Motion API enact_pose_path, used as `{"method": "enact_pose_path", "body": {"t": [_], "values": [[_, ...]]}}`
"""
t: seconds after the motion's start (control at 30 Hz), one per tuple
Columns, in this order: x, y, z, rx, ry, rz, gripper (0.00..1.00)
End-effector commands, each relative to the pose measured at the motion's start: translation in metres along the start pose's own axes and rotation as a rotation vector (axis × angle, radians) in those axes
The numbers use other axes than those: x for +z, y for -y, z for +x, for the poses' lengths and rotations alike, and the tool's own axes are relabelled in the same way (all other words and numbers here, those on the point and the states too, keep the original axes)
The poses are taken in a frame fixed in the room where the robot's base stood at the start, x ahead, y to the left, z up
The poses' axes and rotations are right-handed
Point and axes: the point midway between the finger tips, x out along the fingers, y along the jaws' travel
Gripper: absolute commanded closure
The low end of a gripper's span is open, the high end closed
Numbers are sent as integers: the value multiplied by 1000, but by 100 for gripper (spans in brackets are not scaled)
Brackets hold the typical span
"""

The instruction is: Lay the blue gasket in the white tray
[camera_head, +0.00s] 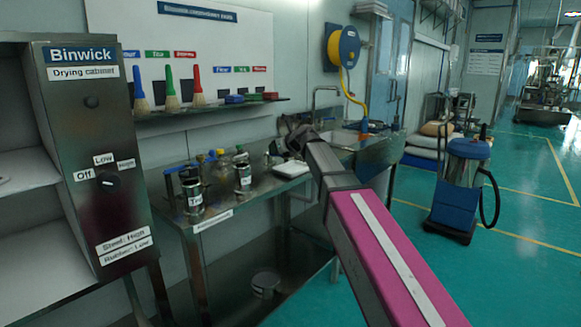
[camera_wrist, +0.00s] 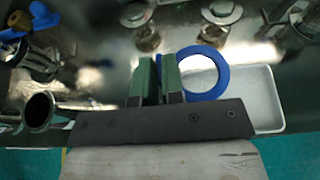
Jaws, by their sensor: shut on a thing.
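The blue gasket (camera_wrist: 223,74) is a flat ring in the wrist view. My gripper (camera_wrist: 158,75) is shut on its left side between two green fingers. The white tray (camera_wrist: 265,103) lies below and to the right of the fingers. The ring overlaps the tray's left part in this view, and its hole shows a bright surface. I cannot tell how high it is above the tray. In the head view the white tray (camera_head: 292,169) is on the steel bench beside the dark end of my arm; the fingertips and gasket cannot be made out there.
Labelled tins (camera_head: 194,196) and several small bottles (camera_head: 218,160) stand on the bench (camera_head: 215,212) left of the tray. A sink (camera_head: 342,138) lies beyond it. The drying cabinet (camera_head: 88,150) is at the left. Metal parts and jars sit near the gripper in the wrist view.

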Motion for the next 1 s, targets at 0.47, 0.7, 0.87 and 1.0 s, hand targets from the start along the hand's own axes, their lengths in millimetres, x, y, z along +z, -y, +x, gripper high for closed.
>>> {"method": "enact_pose_path", "body": {"t": [0.47, 0.7, 0.87, 1.0], "values": [[-46, 59, -9, 1, 0, -1, 100], [-66, 59, -1, 3, -1, 1, 100], [-82, 59, 6, 2, 0, 0, 100], [-82, 59, 6, 1, 1, -1, 100]]}}
